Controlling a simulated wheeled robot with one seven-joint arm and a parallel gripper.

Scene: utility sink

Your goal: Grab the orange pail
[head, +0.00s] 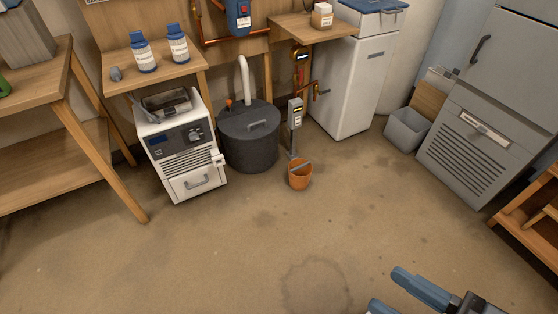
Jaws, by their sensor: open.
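The orange pail (300,180) stands upright on the floor near the middle of the head view, in front of a thin grey post. A grey bar, perhaps its handle, crosses its open top. My gripper (387,290) is at the bottom right edge of the view, with its blue fingers spread apart and nothing seen between them. It is well apart from the pail, nearer to me and to the right. Part of the gripper is cut off by the frame edge.
A dark lidded drum (250,153) and a white machine (181,150) stand left of the pail. The grey post (294,135) rises just behind it. A grey bin (406,130) and a grey cabinet (480,140) are at right. The floor (230,250) in front is clear.

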